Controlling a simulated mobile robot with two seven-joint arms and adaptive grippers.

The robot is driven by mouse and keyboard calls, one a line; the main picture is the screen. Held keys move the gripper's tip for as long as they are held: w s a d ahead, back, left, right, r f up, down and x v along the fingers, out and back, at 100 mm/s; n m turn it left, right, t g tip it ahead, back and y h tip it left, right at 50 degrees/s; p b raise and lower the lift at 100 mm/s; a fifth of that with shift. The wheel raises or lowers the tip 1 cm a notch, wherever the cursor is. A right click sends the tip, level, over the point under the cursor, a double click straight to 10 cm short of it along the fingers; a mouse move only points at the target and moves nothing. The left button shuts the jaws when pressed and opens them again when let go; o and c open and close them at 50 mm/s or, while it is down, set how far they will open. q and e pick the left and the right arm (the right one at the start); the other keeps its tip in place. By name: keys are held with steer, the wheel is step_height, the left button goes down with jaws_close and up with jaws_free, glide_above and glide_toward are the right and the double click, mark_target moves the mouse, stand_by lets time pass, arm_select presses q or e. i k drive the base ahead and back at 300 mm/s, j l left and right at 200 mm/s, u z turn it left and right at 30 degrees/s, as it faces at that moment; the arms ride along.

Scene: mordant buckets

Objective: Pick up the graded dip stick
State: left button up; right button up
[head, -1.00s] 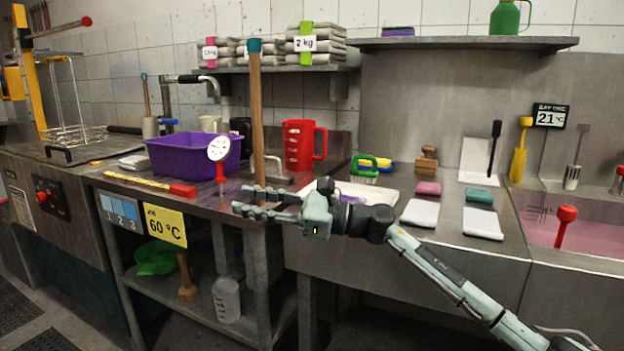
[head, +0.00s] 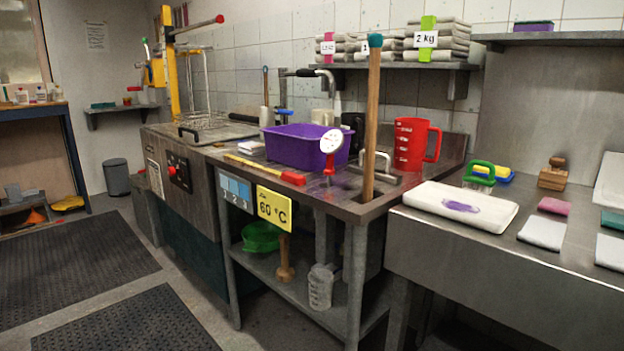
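The graded dip stick (head: 258,167) appears to be the thin yellow stick with a red handle end. It lies flat on the steel counter (head: 345,207), near its front edge, in front of the purple tub (head: 290,150). Its red end points right, towards a round white dial gauge on a red stem (head: 330,143). Any marks on the stick are too small to read. Neither of my grippers is in view.
A tall wooden pole with a teal top (head: 371,110) rises at the counter's right part, near the red jug (head: 411,145). A white slab with a purple stain (head: 461,206) lies on the right bench. Open floor with dark mats (head: 70,250) is at the left.

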mark_target(291, 177)
steer(key=i+j+z, duration=0.1)
steer(key=z, duration=0.35)
steer(key=j+z, duration=0.2)
steer(key=z, duration=0.3)
steer(key=i+j+z, duration=0.1)
steer(key=z, duration=0.35)
steer(key=j+z, duration=0.35)
steer(key=j, duration=0.2)
steer(key=j+z, duration=0.35)
steer(key=j, duration=0.25)
steer(key=k+j+z, duration=0.1)
steer(key=j, duration=0.25)
steer(key=k+j+z, duration=0.15)
steer(key=j, duration=0.25)
steer(key=j+z, duration=0.1)
steer(key=j, duration=0.25)
steer(key=k+j, duration=0.1)
steer(key=j, duration=0.25)
steer(key=k+j, duration=0.15)
steer(key=j, duration=0.25)
steer(key=k+j+z, duration=0.1)
steer(key=j, duration=0.25)
